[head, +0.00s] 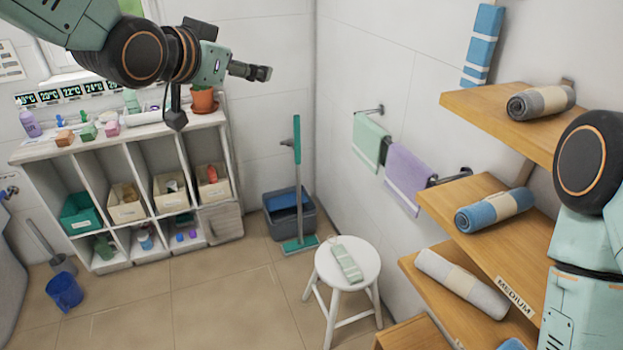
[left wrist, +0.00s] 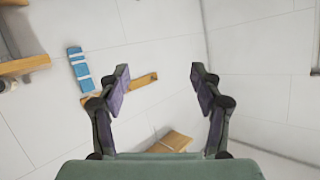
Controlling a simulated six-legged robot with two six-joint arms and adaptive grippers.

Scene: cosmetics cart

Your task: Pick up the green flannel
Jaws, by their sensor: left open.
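A small folded green flannel (head: 347,263) with a pale band lies on the seat of a white round stool (head: 326,262). Another pale green cloth (head: 371,138) hangs on the wall rail. My left gripper (head: 222,95) is open and empty, high at the upper left in front of the shelf unit and well away from the stool. Neither green cloth shows in that view. My right gripper is out of sight; only part of that arm shows at the right edge.
Wooden wall shelves (head: 485,183) with rolled towels stand at the right. A lilac towel (head: 408,178) hangs on the rail. A dark bin (head: 290,222) and a green-handled mop (head: 297,190) stand behind the stool.

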